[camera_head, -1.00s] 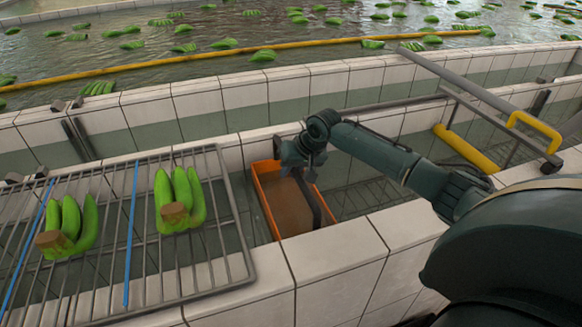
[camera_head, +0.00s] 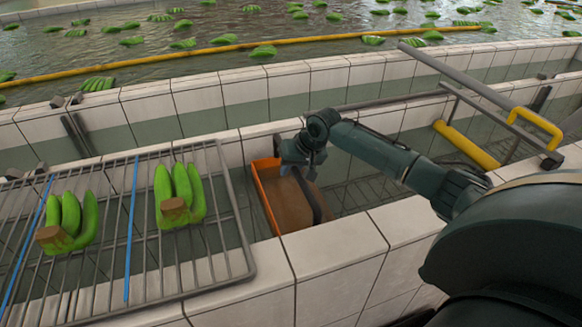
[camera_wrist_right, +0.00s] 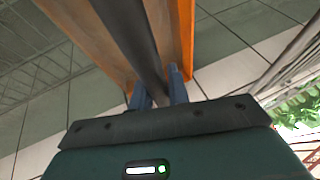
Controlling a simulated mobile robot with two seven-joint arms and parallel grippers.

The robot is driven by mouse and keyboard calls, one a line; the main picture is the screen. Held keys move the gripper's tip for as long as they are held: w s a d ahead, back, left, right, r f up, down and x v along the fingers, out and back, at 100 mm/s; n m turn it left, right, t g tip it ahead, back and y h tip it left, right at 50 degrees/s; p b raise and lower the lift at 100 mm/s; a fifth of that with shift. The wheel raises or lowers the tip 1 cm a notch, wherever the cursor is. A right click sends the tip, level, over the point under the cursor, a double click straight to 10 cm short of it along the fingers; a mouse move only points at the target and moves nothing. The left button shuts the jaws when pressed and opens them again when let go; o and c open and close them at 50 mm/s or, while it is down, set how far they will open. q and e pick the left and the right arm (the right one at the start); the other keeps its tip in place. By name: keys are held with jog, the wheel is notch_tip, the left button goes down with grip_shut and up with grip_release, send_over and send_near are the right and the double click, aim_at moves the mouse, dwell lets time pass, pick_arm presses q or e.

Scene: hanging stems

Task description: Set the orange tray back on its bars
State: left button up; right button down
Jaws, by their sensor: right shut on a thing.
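The orange tray (camera_head: 262,197) with a brown floor sits between the tiled walls, right of the rack, in the head view. It looks tilted, and its right orange rim no longer shows. A dark handle bar (camera_head: 314,193) runs over it. My right gripper (camera_head: 302,165) is at the tray's far end. In the right wrist view, the fingers of my right gripper (camera_wrist_right: 160,92) are closed around the dark handle bar (camera_wrist_right: 135,40), with the orange rim (camera_wrist_right: 186,40) beside it. The bars under the tray are mostly hidden. My left gripper is out of view.
A wire rack (camera_head: 185,262) with two green banana bunches (camera_head: 180,195) (camera_head: 68,222) lies at left. Tiled walls (camera_head: 335,254) bound the channel closely. A grey rail frame with a yellow handle (camera_head: 536,128) stands at right. A water basin with floating bananas lies behind.

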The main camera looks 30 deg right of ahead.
jog(key=c, duration=1.3)
grip_release()
jog(key=shift+o, duration=0.2)
jog(key=v, duration=1.3)
jog(key=shift+s, duration=0.15)
